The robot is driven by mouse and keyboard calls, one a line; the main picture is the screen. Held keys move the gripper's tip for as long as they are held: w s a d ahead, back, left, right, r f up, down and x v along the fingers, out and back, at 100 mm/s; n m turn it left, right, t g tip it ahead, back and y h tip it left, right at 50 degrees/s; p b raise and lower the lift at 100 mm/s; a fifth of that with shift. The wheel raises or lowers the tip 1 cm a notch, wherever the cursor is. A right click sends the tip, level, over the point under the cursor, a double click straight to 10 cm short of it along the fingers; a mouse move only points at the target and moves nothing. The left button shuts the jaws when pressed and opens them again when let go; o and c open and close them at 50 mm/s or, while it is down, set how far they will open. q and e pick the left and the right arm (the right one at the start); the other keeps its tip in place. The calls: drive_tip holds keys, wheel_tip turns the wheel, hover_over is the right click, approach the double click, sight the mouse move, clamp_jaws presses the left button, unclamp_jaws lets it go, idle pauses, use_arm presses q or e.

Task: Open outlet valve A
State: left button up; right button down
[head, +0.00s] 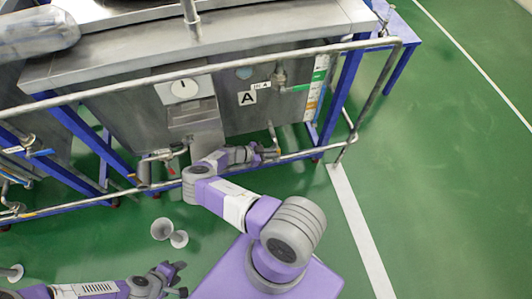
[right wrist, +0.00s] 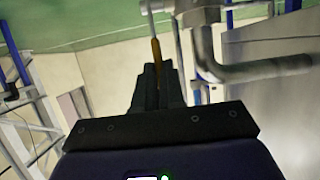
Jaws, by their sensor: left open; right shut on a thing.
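The letter A label (head: 247,97) is on the front of the steel tank. A valve pipe (head: 272,132) comes down at its lower right. My right gripper (head: 270,152) is at this pipe, beside the lower rail. In the right wrist view, its fingers (right wrist: 158,88) are shut on a thin orange-yellow handle (right wrist: 156,50), by a grey pipe elbow (right wrist: 250,70). In the head view the handle is too small and hidden to make out its angle. My left gripper (head: 177,276) is open and empty above the green floor at lower left.
A steel rail (head: 220,66) runs across the tank (head: 130,110), with a lower rail beneath it. Another valve with a red part (head: 170,169) is left of my right gripper. Funnel-like floor pieces (head: 162,229) stand at lower left. The green floor (head: 440,180) is clear on the right.

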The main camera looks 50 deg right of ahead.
drive_tip(key=shift+f, duration=0.1)
idle(0.3)
drive_tip(key=c, duration=1.2)
unclamp_jaws()
wheel_tip(320, 180, up, 10)
drive_tip(key=p, duration=0.3)
drive_tip(key=shift+p, duration=0.4)
